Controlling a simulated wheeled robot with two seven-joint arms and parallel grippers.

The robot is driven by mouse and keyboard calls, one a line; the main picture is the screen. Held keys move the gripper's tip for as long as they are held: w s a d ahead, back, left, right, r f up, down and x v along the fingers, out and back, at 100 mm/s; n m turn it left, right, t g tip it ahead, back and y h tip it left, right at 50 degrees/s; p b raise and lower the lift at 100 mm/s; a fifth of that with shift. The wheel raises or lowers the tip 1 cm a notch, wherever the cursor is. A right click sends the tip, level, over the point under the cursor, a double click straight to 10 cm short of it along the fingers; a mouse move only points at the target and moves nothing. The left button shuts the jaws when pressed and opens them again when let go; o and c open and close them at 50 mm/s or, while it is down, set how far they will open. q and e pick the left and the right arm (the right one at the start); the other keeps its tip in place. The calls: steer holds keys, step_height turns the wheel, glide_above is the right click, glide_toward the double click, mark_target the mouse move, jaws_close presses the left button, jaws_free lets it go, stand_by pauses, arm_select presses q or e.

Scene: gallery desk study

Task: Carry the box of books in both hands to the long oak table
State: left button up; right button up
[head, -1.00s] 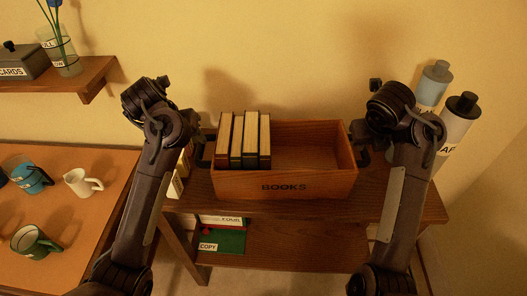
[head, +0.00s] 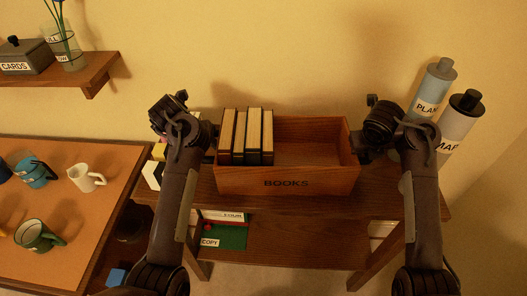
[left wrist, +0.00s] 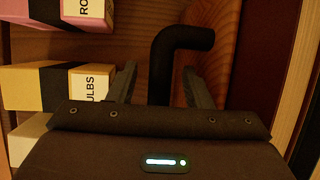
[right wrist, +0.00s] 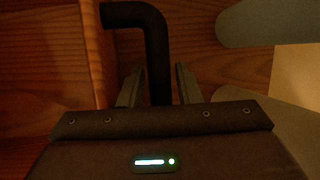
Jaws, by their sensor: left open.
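The wooden box of books (head: 240,185), lettered BOOKS, stands upright on a brown wooden stand (head: 405,200) in the head view. Several upright books (head: 247,136) fill its left part; its right part is empty. My left gripper (left wrist: 161,88) is at the box's left end, open, with the dark bent handle (left wrist: 186,40) between its fingers. My right gripper (right wrist: 159,85) is at the right end, its fingers apart on either side of the other dark handle (right wrist: 130,14), with narrow gaps showing. I cannot make out the long oak table.
Two bottle-like cylinders, PLAN (head: 432,90) and MAP (head: 458,122), stand right of my right gripper. Small cartons (left wrist: 36,88) are close left of my left gripper. A board with mugs (head: 75,235) is at left, below a wall shelf (head: 90,73). A lower shelf holds a green COPY item (head: 232,238).

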arm_select(q)
steer(key=c, duration=0.6)
arm_select(e)
steer(key=c, duration=0.6)
arm_select(q)
jaws_close()
arm_select(e)
jaws_close()
arm_select(q)
steer(key=shift+w+r, duration=0.15)
steer(key=shift+r, duration=0.05)
arm_select(e)
steer(key=shift+w+r, duration=0.15)
steer(key=shift+r, duration=0.1)
